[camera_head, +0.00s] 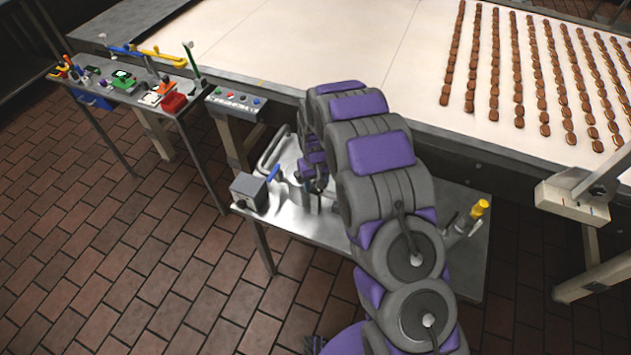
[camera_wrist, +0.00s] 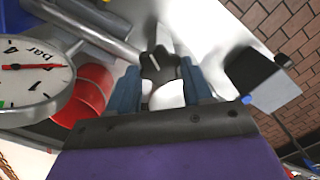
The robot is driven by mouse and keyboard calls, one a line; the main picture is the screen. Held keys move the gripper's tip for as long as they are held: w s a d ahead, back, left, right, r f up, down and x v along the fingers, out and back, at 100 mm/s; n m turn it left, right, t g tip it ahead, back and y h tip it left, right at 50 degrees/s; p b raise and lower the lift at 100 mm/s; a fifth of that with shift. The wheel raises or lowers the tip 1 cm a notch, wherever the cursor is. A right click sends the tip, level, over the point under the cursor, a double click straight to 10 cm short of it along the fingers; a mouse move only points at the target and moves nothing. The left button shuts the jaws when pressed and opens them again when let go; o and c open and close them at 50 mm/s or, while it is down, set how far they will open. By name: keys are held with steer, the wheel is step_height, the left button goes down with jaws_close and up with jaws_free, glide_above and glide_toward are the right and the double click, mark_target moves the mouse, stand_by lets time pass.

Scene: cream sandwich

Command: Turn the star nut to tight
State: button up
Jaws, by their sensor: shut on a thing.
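The star nut (camera_wrist: 161,66) is a dark, lobed knob in the wrist view, at the far end of my fingers. My gripper (camera_wrist: 160,84) has one blue-grey finger on each side of it and is shut on it. A pale, shiny part shows between the fingers, just below the nut. In the head view my gripper (camera_head: 317,182) is low over the metal bench, largely behind my arm. The star nut cannot be made out there. No tight mark is readable in either view.
A round bar gauge (camera_wrist: 32,75) with a red needle and a red ribbed part (camera_wrist: 88,95) are close on the left. A grey box (camera_wrist: 262,75) is on the right. The metal bench (camera_head: 300,222) stands beside a conveyor (camera_head: 340,40) with rows of brown biscuits.

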steer(key=m, duration=0.5)
steer(key=shift+w+r+m, duration=0.2)
steer(key=shift+w+m, duration=0.05)
steer(key=shift+m, duration=0.15)
steer(key=m, duration=0.5)
steer(key=shift+d+m, duration=0.1)
steer(key=shift+m, duration=0.2)
steer(key=shift+s, duration=0.1)
steer(key=o, duration=1)
steer(key=shift+f, duration=0.2)
steer(key=shift+o, duration=0.2)
steer(key=shift+r, duration=0.1)
step_height(320, 180, up, 17)
steer(key=shift+p, duration=0.45)
